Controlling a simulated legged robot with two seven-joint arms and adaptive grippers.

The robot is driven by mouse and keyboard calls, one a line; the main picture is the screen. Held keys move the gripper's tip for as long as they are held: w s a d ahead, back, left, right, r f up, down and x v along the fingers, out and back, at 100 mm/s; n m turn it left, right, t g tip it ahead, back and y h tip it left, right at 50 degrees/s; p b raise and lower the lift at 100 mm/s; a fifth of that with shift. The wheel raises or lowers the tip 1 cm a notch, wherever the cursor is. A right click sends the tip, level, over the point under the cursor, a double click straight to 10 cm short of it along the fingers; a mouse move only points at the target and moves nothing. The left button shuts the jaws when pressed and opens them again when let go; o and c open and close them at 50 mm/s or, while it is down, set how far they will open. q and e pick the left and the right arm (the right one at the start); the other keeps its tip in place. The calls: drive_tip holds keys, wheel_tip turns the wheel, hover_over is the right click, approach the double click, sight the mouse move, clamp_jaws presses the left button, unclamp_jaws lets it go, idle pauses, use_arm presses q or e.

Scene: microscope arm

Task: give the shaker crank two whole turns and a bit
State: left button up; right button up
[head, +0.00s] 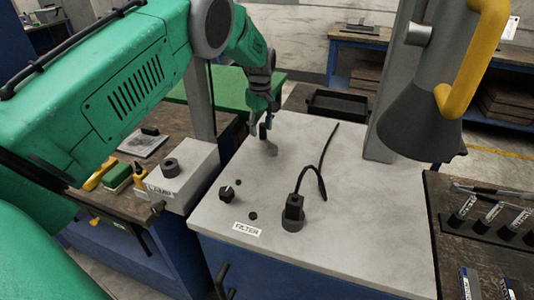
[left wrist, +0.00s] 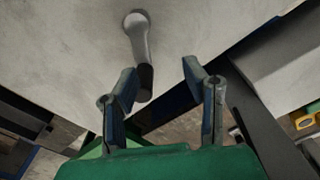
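The shaker crank shows best in the left wrist view: a grey hub and arm (left wrist: 138,36) on the pale top, with a dark handle (left wrist: 146,82) at its end. In the head view the crank (head: 270,149) is small, near the back left part of the pale table top (head: 340,235). My left gripper (left wrist: 160,70) is open, its two fingers apart. The dark handle lies between the fingers in that view, close to the left finger; I cannot tell whether they touch. In the head view my left gripper (head: 262,112) is just above the crank and partly hides it. My right gripper is not in view.
A black knob (head: 227,193), a FILTER label (head: 247,229) and a dark socket with a cable (head: 293,212) are on the top's front half. A dark cone with a yellow handle (head: 470,60) hangs at the right. A LAMP box (head: 182,182) stands left; tubes (head: 490,214) stand right.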

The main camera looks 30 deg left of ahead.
use_arm(q)
wheel_tip(320, 180, up, 7)
drive_tip(key=p, duration=0.2)
drive_tip(key=shift+f, duration=0.2)
